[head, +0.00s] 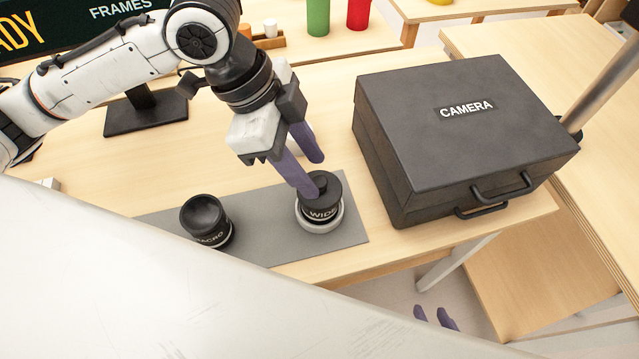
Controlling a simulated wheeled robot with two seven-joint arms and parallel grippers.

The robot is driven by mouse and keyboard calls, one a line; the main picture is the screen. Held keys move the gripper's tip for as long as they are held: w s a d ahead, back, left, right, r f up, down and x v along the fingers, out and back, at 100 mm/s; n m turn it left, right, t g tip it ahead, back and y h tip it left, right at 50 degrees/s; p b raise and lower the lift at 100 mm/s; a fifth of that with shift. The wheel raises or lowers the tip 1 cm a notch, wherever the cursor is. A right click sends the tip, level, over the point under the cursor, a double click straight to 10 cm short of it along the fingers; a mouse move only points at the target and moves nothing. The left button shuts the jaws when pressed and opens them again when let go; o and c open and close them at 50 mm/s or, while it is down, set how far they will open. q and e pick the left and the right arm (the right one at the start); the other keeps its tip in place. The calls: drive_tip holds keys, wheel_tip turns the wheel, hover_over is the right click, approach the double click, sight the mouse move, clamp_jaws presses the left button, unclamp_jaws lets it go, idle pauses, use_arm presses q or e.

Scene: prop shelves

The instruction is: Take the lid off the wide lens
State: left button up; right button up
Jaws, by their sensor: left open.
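The wide lens (309,220) stands upright on a grey mat (268,205), with a pale ring around its base. Its black lid (326,193) has a raised knob on top, and "WIDE" is printed on the front. My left gripper (315,178) is open, its purple fingers pointing down at the lid's knob. The nearer finger overlaps the knob in this view, and the other is behind it. I cannot tell whether either touches. My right gripper (435,317) shows only as two separated purple fingertips low in the picture, away from the table; the rest is hidden.
The macro lens (207,224) stands left of the wide lens on the same mat. A large black camera case (455,130) stands close on the right. A black stand (145,112) is behind at left. Green (318,17) and red (358,14) cylinders are farther back.

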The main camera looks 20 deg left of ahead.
sight(320, 186)
use_arm(q)
drive_tip(key=shift+x, duration=0.8)
drive_tip(key=shift+w+d+f, duration=0.1)
drive_tip(key=shift+d+f, duration=0.1)
drive_tip(key=shift+f, duration=0.2)
clamp_jaws()
use_arm(e)
drive_tip(key=shift+w+r, duration=0.1)
drive_tip(key=shift+w, duration=0.3)
